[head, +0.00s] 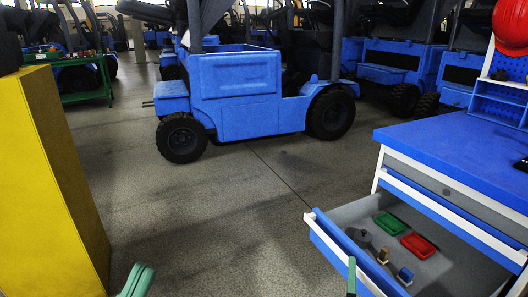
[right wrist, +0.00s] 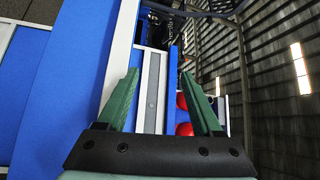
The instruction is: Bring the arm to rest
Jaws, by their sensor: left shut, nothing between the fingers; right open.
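My left gripper (head: 136,281) shows at the bottom edge of the head view, left of centre. Its green fingers are together and empty. One green finger of my right gripper (head: 351,276) shows at the bottom of the head view, in front of the open drawer (head: 340,254). In the right wrist view the two green fingers of my right gripper (right wrist: 166,100) stand wide apart with nothing held between them. The rest of both arms is out of the head view.
The drawer under the blue workbench (head: 455,150) holds a green tray (head: 390,223), a red tray (head: 418,245) and small parts. A yellow cabinet (head: 50,190) stands at the left. A blue vehicle (head: 235,95) stands beyond open grey floor (head: 220,200). A red helmet (head: 511,25) hangs upper right.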

